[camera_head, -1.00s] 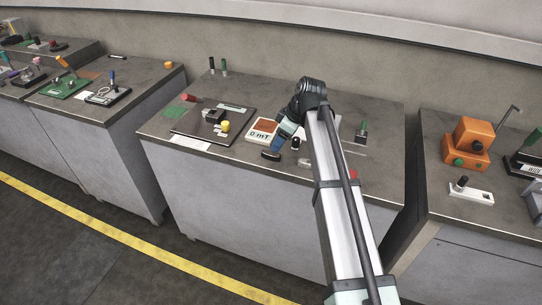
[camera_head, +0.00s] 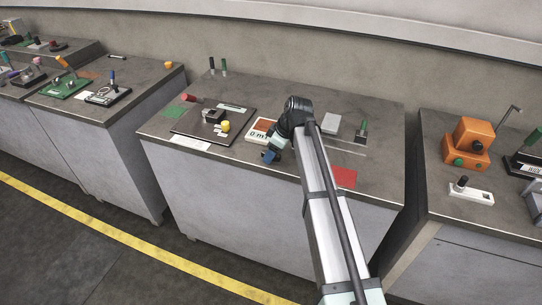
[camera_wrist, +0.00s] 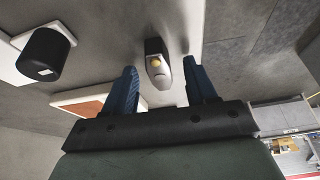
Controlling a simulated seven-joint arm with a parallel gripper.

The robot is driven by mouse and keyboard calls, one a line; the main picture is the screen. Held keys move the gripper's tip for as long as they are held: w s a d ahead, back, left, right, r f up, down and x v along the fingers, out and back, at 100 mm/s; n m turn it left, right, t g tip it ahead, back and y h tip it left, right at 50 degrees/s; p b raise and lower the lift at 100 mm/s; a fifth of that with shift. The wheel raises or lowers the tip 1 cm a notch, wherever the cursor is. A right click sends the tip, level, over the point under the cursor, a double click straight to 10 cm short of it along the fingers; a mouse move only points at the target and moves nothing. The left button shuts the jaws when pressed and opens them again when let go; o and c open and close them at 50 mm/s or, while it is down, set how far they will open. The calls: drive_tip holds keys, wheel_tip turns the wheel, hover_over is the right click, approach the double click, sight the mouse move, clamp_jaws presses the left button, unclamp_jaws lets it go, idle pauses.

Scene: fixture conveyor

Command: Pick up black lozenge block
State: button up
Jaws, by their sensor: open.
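In the wrist view, a small dark block with a rounded grey end and a yellow dot (camera_wrist: 155,66) lies on the table between my two blue fingers; it looks like the black lozenge block. My gripper (camera_wrist: 161,74) is open, one finger on each side of it, with gaps visible. I cannot tell whether the fingertips are down at its height. In the head view, my gripper (camera_head: 269,154) is low over the front edge of the middle table and hides the block.
A black cylinder (camera_wrist: 40,54) on a white base stands close by in the wrist view. A meter panel with an orange face (camera_head: 260,127) lies behind my gripper. A dark board with parts (camera_head: 190,133) is to the left. A red patch (camera_head: 344,177) lies right of my arm.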

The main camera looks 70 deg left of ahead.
clamp_jaws()
idle(0.3)
